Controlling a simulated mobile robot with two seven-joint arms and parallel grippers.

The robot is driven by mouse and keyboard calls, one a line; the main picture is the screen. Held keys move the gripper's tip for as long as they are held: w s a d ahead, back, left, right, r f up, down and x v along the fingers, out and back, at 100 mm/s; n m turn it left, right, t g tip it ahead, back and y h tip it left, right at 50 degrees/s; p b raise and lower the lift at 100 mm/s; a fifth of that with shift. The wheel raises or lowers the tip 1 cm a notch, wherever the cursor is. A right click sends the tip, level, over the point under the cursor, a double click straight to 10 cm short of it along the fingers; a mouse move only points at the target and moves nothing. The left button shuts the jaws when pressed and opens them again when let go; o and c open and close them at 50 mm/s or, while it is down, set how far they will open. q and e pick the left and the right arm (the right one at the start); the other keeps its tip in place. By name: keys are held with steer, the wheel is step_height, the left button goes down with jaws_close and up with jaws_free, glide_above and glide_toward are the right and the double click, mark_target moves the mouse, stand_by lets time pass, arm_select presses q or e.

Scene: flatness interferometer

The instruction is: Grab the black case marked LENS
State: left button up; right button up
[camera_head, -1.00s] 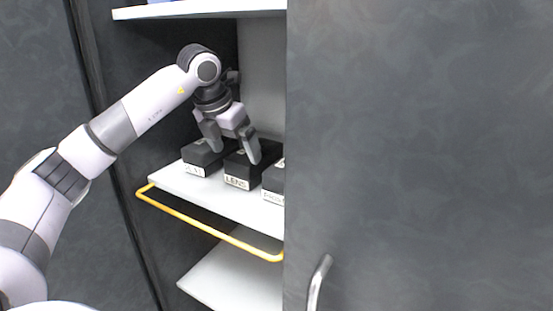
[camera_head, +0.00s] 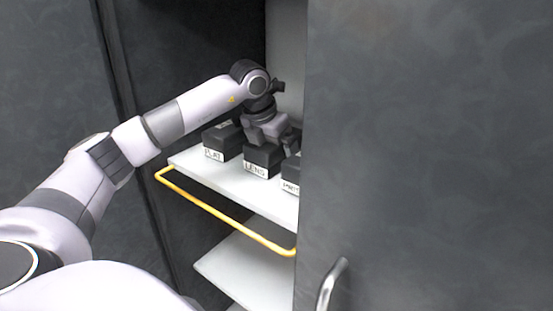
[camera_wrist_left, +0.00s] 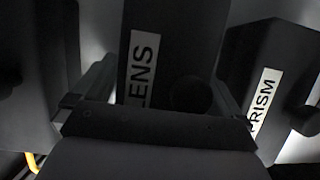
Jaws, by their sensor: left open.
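The black case marked LENS (camera_head: 262,158) stands on the white shelf (camera_head: 240,188), in the middle of a row of three black cases. My left gripper (camera_head: 271,134) is over it from above and hides its upper part. In the left wrist view the LENS case (camera_wrist_left: 172,35) lies between the two open fingers, one along each side. I cannot tell whether they touch it. My right gripper is not in view.
A case marked PLAT (camera_head: 222,142) stands close on the left, and one marked PRISM (camera_head: 290,175) close on the right, partly hidden by the grey cabinet door (camera_head: 430,150). A yellow rail (camera_head: 215,207) runs along the shelf's front.

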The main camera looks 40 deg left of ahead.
arm_select(q)
steer(key=c, duration=1.2)
steer(key=shift+r, duration=0.1)
steer(key=shift+c, duration=0.6)
